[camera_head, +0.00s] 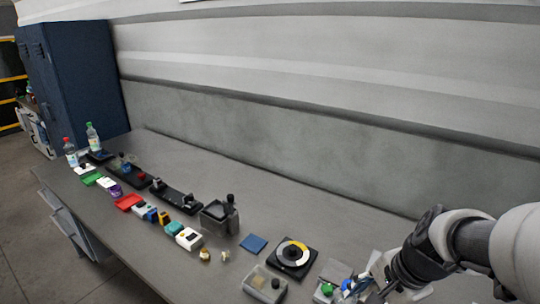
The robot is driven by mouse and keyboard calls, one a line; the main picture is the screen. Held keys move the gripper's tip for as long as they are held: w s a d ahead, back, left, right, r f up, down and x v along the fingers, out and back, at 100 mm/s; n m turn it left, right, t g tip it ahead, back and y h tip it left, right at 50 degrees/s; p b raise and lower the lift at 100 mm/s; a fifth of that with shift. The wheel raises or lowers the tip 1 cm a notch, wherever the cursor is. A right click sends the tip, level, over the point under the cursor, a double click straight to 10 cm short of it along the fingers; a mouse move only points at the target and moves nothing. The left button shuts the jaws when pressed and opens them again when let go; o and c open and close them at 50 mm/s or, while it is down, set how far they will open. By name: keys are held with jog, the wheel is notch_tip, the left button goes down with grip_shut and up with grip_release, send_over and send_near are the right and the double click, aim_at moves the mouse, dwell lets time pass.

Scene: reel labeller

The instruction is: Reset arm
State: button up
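My arm comes in from the right edge of the head view, and my gripper (368,287) hangs over the near right part of the grey bench (300,212). Its fingers are small and overlap clutter below, so I cannot tell whether they are open or shut or hold anything. Close to it is a clear container (324,292) with a green item (327,289). Left of that is a black square device (293,257) with a white and yellow disc.
A row of small coloured boxes, including a red one (129,201) and a white one (189,239), runs along the bench. Behind are black devices (176,196). Two bottles (70,152) stand at the far left end. A blue square (253,244) lies mid-bench. The wall bounds the back.

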jog(key=s+a+r+n+t+h, duration=0.1)
jog(key=s+a+r+n, duration=0.2)
jog(key=s+n, duration=0.3)
jog(key=s+a+r+n+t+h+b, duration=0.1)
jog(key=s+a+r+n, duration=0.1)
jog(key=s+n, duration=0.4)
jog(key=shift+s+a+r+n, duration=0.4)
jog(key=shift+r+n, duration=0.3)
jog(key=shift+n, duration=0.3)
